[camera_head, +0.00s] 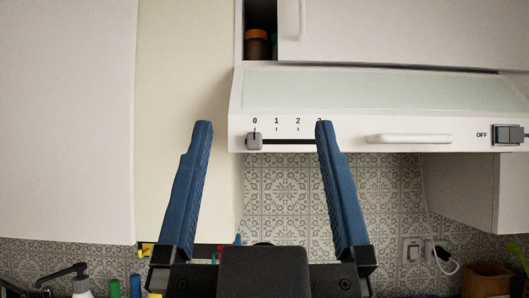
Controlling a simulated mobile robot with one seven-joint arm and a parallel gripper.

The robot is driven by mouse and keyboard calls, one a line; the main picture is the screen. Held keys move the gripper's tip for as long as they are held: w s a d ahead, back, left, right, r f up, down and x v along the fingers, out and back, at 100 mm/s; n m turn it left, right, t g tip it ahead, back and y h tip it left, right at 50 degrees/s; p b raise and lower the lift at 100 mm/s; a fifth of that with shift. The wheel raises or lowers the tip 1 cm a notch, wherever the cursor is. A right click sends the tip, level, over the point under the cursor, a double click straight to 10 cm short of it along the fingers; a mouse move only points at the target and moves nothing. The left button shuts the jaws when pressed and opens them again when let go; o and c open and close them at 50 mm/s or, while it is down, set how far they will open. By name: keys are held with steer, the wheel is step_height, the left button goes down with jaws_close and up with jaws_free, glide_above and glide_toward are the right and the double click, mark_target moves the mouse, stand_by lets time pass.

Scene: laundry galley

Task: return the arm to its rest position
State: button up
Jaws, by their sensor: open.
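My gripper (262,128) is in the middle of the camera_head view, with its two blue fingers pointing up and spread wide apart. Nothing is held between them. Behind the fingers is a white range hood (390,125) with a slider knob (254,141) at the 0 mark. The right fingertip overlaps the slider slot and hides the last number on the scale in this view. I cannot tell how far the fingertips are from the hood.
A white cabinet (65,120) fills the left. An upper cabinet door (400,35) is above the hood, beside an open gap holding a brown jar (257,45). A soap dispenser (75,280), a brown pot (485,280) and a wall socket (412,250) are low down.

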steer(key=shift+r, duration=0.1)
step_height(320, 180, up, 8)
steer(key=p, duration=0.8)
steer(key=shift+r+p, duration=0.25)
steer(key=shift+p, duration=0.1)
